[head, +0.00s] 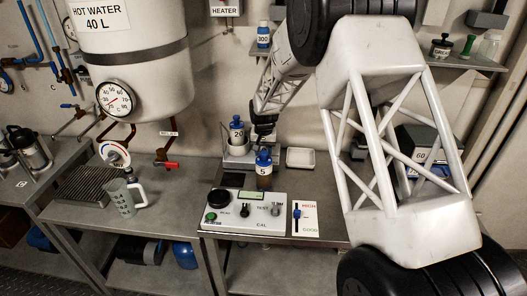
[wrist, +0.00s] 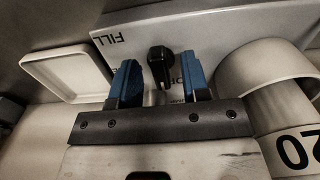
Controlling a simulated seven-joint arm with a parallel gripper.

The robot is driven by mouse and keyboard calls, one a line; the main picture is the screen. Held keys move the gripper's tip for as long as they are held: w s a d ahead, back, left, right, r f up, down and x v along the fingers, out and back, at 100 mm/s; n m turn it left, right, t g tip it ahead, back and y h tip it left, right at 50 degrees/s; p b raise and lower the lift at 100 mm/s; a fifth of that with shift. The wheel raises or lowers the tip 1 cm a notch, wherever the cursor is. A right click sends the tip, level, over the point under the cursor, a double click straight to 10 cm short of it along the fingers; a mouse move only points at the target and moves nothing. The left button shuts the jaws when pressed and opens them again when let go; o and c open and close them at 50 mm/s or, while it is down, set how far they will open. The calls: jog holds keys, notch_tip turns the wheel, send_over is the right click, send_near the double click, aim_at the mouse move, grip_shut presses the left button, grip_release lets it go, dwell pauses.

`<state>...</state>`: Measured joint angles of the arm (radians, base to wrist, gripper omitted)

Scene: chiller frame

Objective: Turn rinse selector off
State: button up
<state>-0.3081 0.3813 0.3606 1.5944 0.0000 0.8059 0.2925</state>
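The rinse selector (wrist: 159,56) is a black knob on a pale panel (wrist: 225,38) in the wrist view. The panel carries an upside-down FILL label and a second, partly hidden label starting with "OF". My gripper (wrist: 160,72) is open, with one blue finger on each side of the knob and a visible gap to each. The knob looks upright in this view. In the head view my gripper (head: 264,134) is at the back of the bench, behind the bottle marked 5, and the knob cannot be made out there.
The bottle marked 20 (head: 237,134) stands close left of my gripper; the bottle marked 5 (head: 264,172) stands in front. A white tray (head: 300,158) lies to the right, also close by in the wrist view (wrist: 72,72). A control box (head: 232,212) is nearer the front.

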jog(key=shift+r, duration=0.15)
jog(key=shift+r, duration=3.75)
jog(key=shift+r, duration=0.1)
jog(key=shift+s+d+r, duration=0.2)
jog(key=s+d+r+t, duration=0.1)
jog(key=s+d+r, duration=0.8)
jog(key=s, duration=0.3)
jog(key=s+d+r, duration=0.8)
jog(key=s+r, duration=0.1)
jog(key=s, duration=0.3)
jog(key=s+d, duration=0.3)
jog(key=s, duration=0.6)
jog(key=s+d+t, duration=0.1)
jog(key=s+d, duration=0.2)
jog(key=s, duration=0.7)
jog(key=s+d, duration=0.3)
jog(key=s, duration=0.7)
jog(key=shift+s+d+f+t, duration=0.2)
jog(key=shift+d+t, duration=0.05)
jog(key=shift+t, duration=0.05)
